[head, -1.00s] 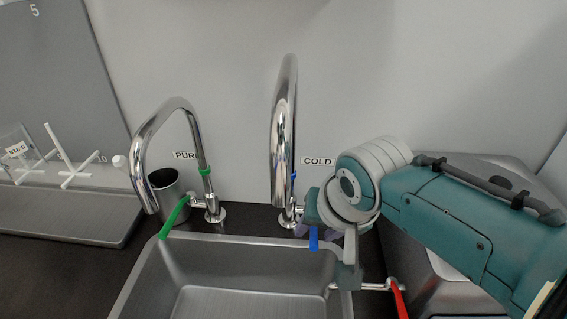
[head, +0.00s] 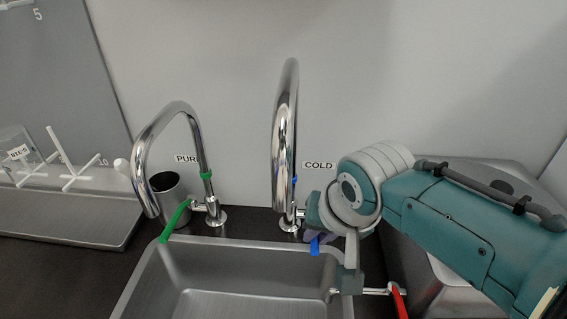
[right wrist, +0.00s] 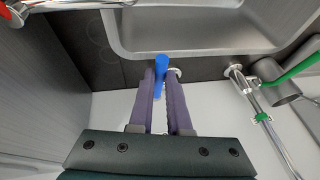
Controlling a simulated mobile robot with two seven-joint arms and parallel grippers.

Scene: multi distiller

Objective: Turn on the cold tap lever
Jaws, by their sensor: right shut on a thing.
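The cold tap (head: 286,140) is a tall chrome spout with a blue band, beside the COLD label (head: 318,165). Its blue lever (head: 316,244) hangs at the back right corner of the sink, partly hidden by my right gripper (head: 314,232). In the right wrist view the blue lever (right wrist: 161,66) sits between the purple fingertips of my right gripper (right wrist: 162,78), which are shut on it. My left gripper is not in view.
The sink (head: 235,245) lies in front of the taps. A PURE tap (head: 205,175) with a green lever (head: 176,219) and a metal cup (head: 170,195) stand to the left. A red lever (head: 399,300) is close below my right arm. A white rack (head: 75,178) is at far left.

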